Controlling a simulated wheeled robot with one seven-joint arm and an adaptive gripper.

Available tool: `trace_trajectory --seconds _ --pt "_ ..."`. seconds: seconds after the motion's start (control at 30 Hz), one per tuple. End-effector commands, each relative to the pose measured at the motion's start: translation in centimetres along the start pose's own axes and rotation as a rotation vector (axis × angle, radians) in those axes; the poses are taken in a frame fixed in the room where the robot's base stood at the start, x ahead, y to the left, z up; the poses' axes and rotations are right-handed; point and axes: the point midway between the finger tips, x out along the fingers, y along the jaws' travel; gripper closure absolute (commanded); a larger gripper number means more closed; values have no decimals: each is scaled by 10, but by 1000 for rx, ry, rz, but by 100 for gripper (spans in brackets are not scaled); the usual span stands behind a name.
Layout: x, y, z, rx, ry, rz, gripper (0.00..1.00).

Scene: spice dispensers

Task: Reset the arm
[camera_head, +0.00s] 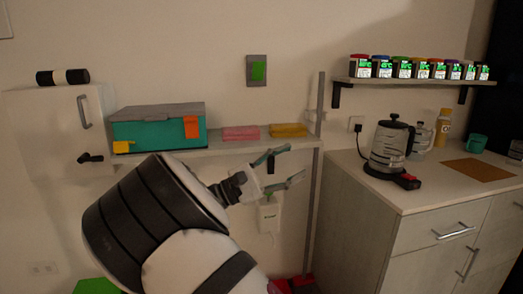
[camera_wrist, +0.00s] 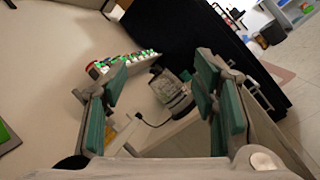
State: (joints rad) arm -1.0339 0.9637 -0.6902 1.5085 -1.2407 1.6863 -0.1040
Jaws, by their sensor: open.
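My arm rises in the lower left of the head view, and my gripper (camera_head: 296,163) is open and empty in front of the wall shelf. Its two teal-padded fingers point to the right, apart from each other. In the wrist view my gripper (camera_wrist: 165,85) also shows open, with nothing between its pads. Beyond the fingers the kettle (camera_wrist: 172,90) and the row of spice dispensers (camera_wrist: 125,62) appear tilted and farther off. In the head view the spice dispensers (camera_head: 420,68) stand in a row on a high shelf at the right.
A teal toolbox (camera_head: 155,131) and pink (camera_head: 240,133) and yellow (camera_head: 288,130) cloths sit on the shelf behind my arm. A grey post (camera_head: 319,150) stands just right of my gripper. The counter (camera_head: 410,190) carries the kettle (camera_head: 390,145), bottles and a green mug (camera_head: 477,143).

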Motion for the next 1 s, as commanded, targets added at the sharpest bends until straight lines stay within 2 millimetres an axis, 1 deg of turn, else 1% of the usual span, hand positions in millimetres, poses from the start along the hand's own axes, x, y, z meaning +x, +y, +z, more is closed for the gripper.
trace_trajectory --seconds 0.03,0.07,0.1,0.17,0.2,0.27,0.3,0.37,0.4,0.5,0.67,0.8,0.87,1.0 --pt "28 -16 6 -12 18 -102 47" --pt "41 -27 8 -18 31 -159 47" --pt "58 -42 12 -25 48 -234 47" --pt "78 -64 20 -31 73 -345 47" --pt "90 -78 26 -33 91 -418 47" --pt "105 -100 35 -32 117 -525 47" --pt "114 -115 42 -28 134 -595 47" --pt "123 -136 54 -19 160 -697 47" --pt "128 -149 62 -12 178 -763 47" --pt "135 -180 83 17 221 -925 47" --pt "134 -223 121 85 290 -1160 47" --pt "123 -254 155 164 347 -1343 47" --pt "116 -266 170 203 368 -1416 47" --pt "96 -290 203 307 417 -1568 47"
